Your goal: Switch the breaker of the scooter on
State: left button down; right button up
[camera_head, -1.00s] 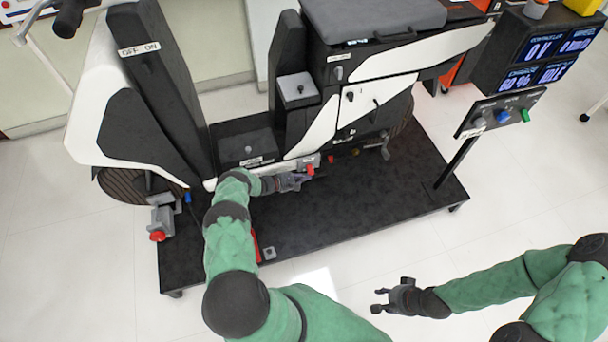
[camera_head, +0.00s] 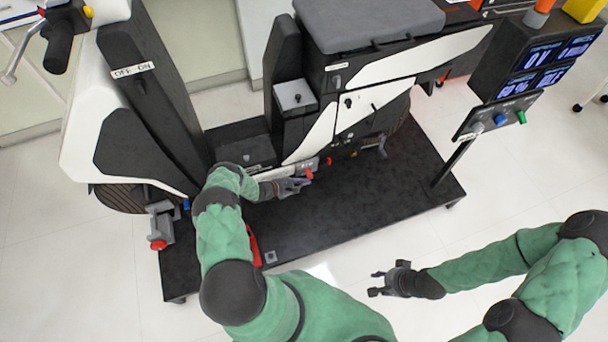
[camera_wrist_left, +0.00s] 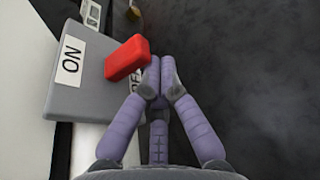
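The breaker is a grey box with a red lever (camera_wrist_left: 126,58) on the scooter's lower side. In the left wrist view its ON label (camera_wrist_left: 70,58) is clear, and the OFF label (camera_wrist_left: 136,86) is partly hidden by lever and fingers. The lever (camera_head: 309,174) lies nearer the OFF label. My left gripper (camera_wrist_left: 156,78) has its fingers drawn together with nothing visible between them. Its tips are close beside the lever; I cannot tell if they touch. It also shows in the head view (camera_head: 304,185). My right gripper (camera_head: 376,282) is open and empty, away from the scooter.
The scooter (camera_head: 110,100) stands on a black platform (camera_head: 350,215). A display (camera_head: 545,65) and a button panel (camera_head: 497,115) stand at the right. A red-knobbed clamp (camera_head: 160,240) is at the left. The platform's front right is clear.

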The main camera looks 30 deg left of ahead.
pick_arm(q)
jog(key=shift+s+d+r, duration=0.15)
jog(key=shift+d+r, duration=0.05)
jog(key=shift+r, duration=0.3)
pick_arm(e)
jog(key=shift+w, duration=0.1)
pick_arm(q)
jog(key=shift+r+p, duration=0.45)
jog(key=shift+r, duration=0.35)
pick_arm(e)
jog(key=shift+r, duration=0.5)
